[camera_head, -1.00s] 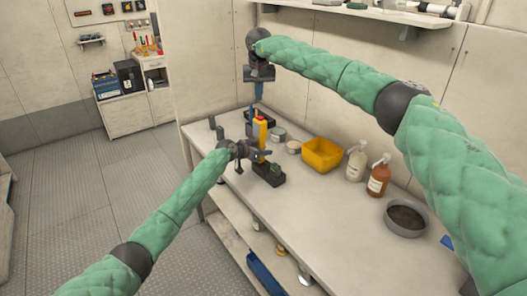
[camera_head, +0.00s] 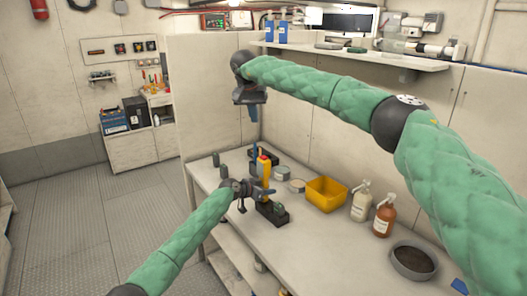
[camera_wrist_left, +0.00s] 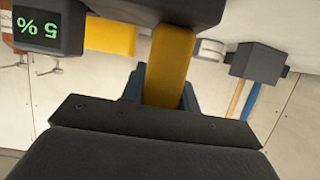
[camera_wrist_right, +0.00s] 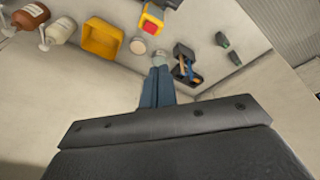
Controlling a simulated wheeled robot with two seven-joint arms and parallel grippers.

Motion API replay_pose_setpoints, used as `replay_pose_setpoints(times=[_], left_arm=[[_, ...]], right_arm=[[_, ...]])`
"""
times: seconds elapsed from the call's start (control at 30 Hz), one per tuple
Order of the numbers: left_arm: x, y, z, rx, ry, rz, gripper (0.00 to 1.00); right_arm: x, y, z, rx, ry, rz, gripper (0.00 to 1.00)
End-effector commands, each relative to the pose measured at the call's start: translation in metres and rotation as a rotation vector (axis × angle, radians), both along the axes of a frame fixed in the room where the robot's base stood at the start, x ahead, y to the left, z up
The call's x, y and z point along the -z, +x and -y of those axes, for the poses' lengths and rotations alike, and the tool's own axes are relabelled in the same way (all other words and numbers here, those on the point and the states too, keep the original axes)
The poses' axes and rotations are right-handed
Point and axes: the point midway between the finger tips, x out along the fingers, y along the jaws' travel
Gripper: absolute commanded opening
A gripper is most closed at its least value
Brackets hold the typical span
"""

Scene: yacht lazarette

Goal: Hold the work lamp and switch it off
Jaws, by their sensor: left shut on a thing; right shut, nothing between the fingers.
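The work lamp has an upright yellow body (camera_head: 264,170) and a dark foot (camera_head: 272,212) near the bench's left end. A red button (camera_wrist_right: 149,28) on its top shows in the right wrist view. My left gripper (camera_head: 266,191) is shut around the yellow body, which also shows between its fingers in the left wrist view (camera_wrist_left: 170,65). A dark box with a green "5 %" readout (camera_wrist_left: 40,28) shows beside it. My right gripper (camera_head: 254,145) is shut and empty, pointing down near the lamp's top. In the right wrist view its blue fingertips (camera_wrist_right: 158,85) appear apart from the button.
The bench (camera_head: 325,245) holds a yellow bin (camera_head: 326,194), a white bottle (camera_head: 361,203), a brown bottle (camera_head: 384,217) and a grey bowl (camera_head: 413,262) to the right. A dark tool holder (camera_wrist_right: 186,60) stands behind the lamp. A wall shelf (camera_head: 350,56) hangs above.

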Motion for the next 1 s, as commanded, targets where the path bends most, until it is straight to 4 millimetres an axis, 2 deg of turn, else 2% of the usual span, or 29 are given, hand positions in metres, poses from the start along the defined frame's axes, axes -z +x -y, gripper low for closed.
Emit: replay_pose_setpoints(times=[0.3, 0.5, 0.7, 1.0], left_arm=[[0.000, 0.000, 0.000, 0.000, 0.000, 0.000, 0.00], [0.000, 0.000, 0.000, 0.000, 0.000, 0.000, 0.00], [0.000, 0.000, 0.000, 0.000, 0.000, 0.000, 0.00], [0.000, 0.000, 0.000, 0.000, 0.000, 0.000, 0.00]], right_arm=[[0.005, -0.010, 0.007, 0.429, 0.018, 0.042, 0.00], [0.005, -0.013, 0.011, 0.639, 0.041, 0.070, 0.00], [0.005, -0.013, 0.011, 0.728, 0.057, 0.085, 0.00], [0.005, -0.013, 0.011, 0.737, 0.059, 0.087, 0.00]])
